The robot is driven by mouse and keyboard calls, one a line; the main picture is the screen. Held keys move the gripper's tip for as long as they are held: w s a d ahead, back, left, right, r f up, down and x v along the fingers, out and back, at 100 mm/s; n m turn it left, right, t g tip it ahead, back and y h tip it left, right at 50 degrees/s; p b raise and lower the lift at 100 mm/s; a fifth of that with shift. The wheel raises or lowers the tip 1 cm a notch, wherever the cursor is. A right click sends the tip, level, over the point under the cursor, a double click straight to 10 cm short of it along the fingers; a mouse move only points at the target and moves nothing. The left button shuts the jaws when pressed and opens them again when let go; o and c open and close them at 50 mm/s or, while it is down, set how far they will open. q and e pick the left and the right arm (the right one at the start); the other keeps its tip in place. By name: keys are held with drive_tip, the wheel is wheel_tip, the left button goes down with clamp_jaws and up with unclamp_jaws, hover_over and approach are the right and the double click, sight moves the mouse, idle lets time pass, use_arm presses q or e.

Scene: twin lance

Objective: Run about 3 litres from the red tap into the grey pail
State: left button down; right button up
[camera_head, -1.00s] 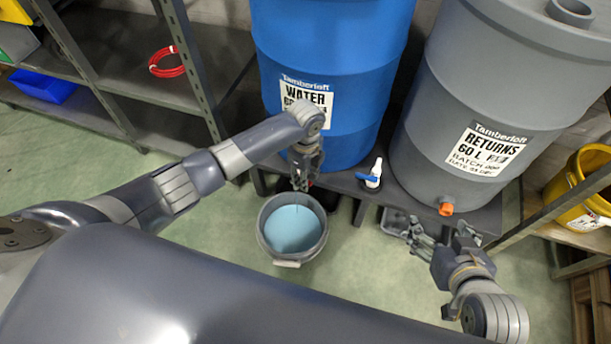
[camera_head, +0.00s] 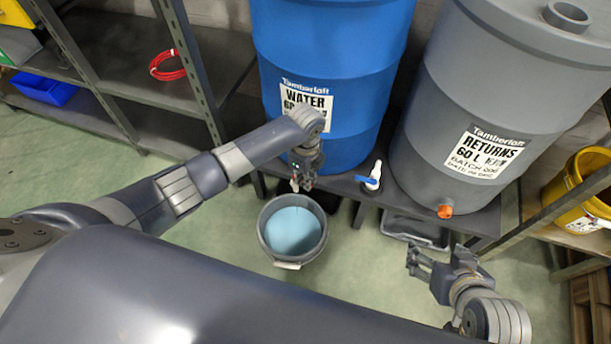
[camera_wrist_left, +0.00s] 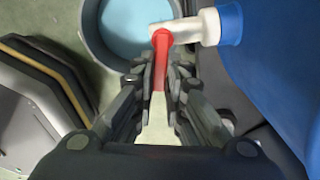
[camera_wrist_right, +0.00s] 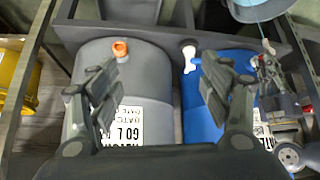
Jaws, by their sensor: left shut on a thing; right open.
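The grey pail (camera_head: 268,243) stands on the floor below the blue water drum (camera_head: 330,70), with pale blue liquid (camera_head: 292,231) in it. The red tap's lever (camera_wrist_left: 160,62) and white spout (camera_wrist_left: 200,28) show in the left wrist view, beside the pail's rim. My left gripper (camera_head: 298,186) is at the tap, above the pail's back edge, its fingers shut on the red lever. The gripper hides most of the tap in the head view. My right gripper (camera_head: 420,266) is open and empty, in front of the grey drum's stand.
A white tap with a blue lever (camera_head: 372,178) is to the right on the stand's edge. The grey returns drum (camera_head: 450,130) has an orange outlet (camera_head: 445,211). A dark tray (camera_head: 412,232) lies below it. A yellow bucket (camera_head: 583,190) is on the right shelf.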

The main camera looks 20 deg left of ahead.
use_arm(q)
drive_tip(key=shift+w+d+r+n+p, duration=0.1)
drive_tip(key=shift+w+r+n+p, duration=0.15)
drive_tip(key=shift+n+p, duration=0.7)
drive_tip(key=shift+p, duration=0.6)
drive_tip(key=shift+w+f+n, duration=0.2)
drive_tip(key=shift+f+n, duration=0.05)
drive_tip(key=shift+n, duration=0.2)
use_arm(e)
drive_tip(key=s+d+g+h, duration=0.1)
drive_tip(key=s+d+g, duration=0.1)
drive_tip(key=s+g, duration=0.2)
drive_tip(key=s+f, duration=0.1)
drive_tip(key=s, duration=0.2)
drive_tip(key=shift+s+d, duration=0.2)
drive_tip(key=shift+s, duration=0.2)
use_arm(q)
drive_tip(key=c, duration=1.6)
unclamp_jaws()
drive_tip(key=shift+c, duration=0.2)
drive_tip(key=shift+r, duration=0.1)
use_arm(e)
drive_tip(key=shift+r, duration=0.1)
use_arm(q)
wheel_tip(320, 180, up, 12)
